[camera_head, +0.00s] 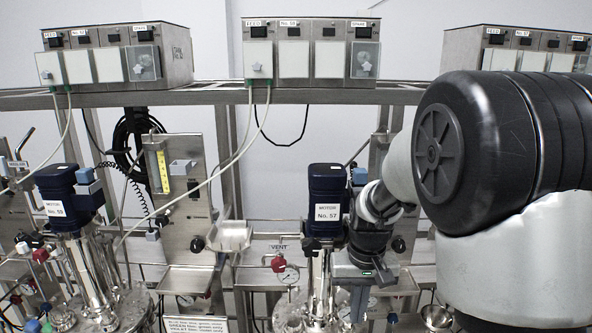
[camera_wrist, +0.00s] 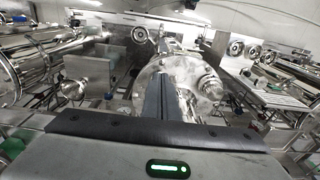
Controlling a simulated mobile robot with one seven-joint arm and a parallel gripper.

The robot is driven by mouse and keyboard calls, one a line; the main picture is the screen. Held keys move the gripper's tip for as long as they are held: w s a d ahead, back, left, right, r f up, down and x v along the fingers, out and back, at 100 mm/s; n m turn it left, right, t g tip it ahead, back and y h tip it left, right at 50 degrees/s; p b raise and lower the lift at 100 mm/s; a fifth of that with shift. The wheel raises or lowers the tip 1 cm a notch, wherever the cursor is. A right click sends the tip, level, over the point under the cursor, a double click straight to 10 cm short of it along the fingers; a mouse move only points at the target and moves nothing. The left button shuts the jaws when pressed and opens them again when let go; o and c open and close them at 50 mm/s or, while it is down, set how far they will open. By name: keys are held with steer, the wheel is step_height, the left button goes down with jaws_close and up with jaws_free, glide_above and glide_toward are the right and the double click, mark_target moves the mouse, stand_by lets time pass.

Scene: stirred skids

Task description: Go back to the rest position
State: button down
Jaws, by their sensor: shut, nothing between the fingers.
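My gripper (camera_head: 357,305) hangs low at the right of the middle in the head view, its fingers pointing down beside the steel column under the dark blue motor No. 57 (camera_head: 326,195). In the wrist view the fingers of my gripper (camera_wrist: 170,60) lie together as one dark bar, shut and empty. Behind them is the round steel vessel lid (camera_wrist: 150,88) with bolts and fittings. I cannot tell in the head view whether the gripper touches the column or lid.
A second motor, No. 59 (camera_head: 65,200), stands on a vessel at the left. A red-handled vent valve (camera_head: 278,264) and gauge sit left of the column. A steel rail (camera_head: 215,97) carries control boxes (camera_head: 310,50), with hanging cables (camera_head: 230,160). Steel trays (camera_head: 188,279) stick out below.

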steer(key=s+r+t, duration=0.5)
steer(key=s+r, duration=1)
steer(key=s, duration=0.4)
steer(key=shift+s+d+r, duration=0.2)
steer(key=shift+d+r, duration=0.2)
steer(key=shift+d, duration=0.05)
